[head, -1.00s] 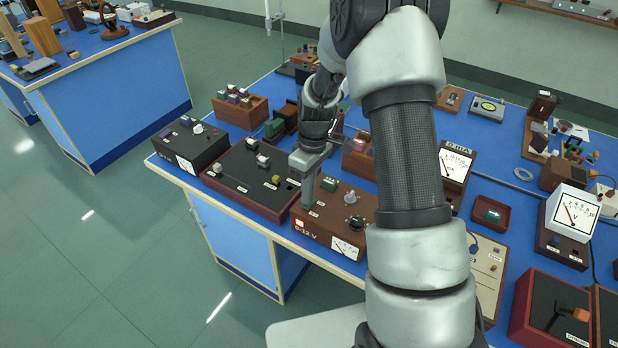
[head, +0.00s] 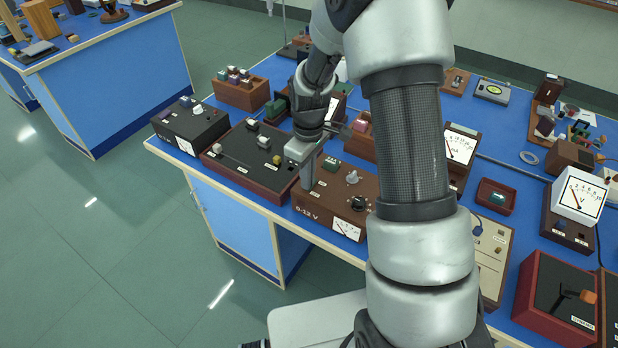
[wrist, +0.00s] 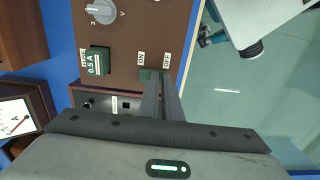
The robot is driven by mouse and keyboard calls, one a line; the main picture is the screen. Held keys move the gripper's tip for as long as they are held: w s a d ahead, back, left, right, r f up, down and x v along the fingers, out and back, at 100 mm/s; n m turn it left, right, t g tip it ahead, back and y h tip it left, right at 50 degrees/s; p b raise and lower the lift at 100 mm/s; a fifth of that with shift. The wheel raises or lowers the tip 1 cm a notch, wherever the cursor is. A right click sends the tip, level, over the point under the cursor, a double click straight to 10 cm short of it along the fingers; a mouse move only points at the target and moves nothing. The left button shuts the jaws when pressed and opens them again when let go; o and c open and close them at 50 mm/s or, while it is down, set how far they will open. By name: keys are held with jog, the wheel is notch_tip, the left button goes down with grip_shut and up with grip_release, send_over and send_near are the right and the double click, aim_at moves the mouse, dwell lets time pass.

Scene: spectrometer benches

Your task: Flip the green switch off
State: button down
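The brown 0-12 V power supply box (head: 326,204) stands at the near edge of the bench, also filling the top of the wrist view (wrist: 124,40). Its green switch (wrist: 147,74) sits between the ON and OFF labels. My fingertips hide part of it, so its tilt is unclear. My gripper (wrist: 163,76) is shut with nothing seen between its fingers. In the head view, my gripper (head: 307,187) points down at the left part of the box top, at or very close to the switch.
On the box are a grey knob (wrist: 101,11), a green 0.5 A fuse holder (wrist: 96,61), a black knob (head: 358,202) and a meter (head: 347,229). A dark switch box (head: 248,162) lies close on the left. Other instruments crowd the bench. Open floor lies in front.

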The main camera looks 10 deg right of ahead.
jog(key=shift+s+a+f, duration=0.25)
jog(key=shift+s+f, duration=0.15)
jog(key=shift+f, duration=0.2)
jog(key=shift+w+d+r, duration=0.1)
jog(key=shift+w+d, duration=0.35)
jog(key=shift+w+r, duration=0.1)
jog(key=shift+r, duration=0.2)
notch_tip(320, 180, up, 14)
jog(key=p, duration=0.3)
jog(key=shift+r, duration=0.2)
jog(key=shift+a, duration=0.1)
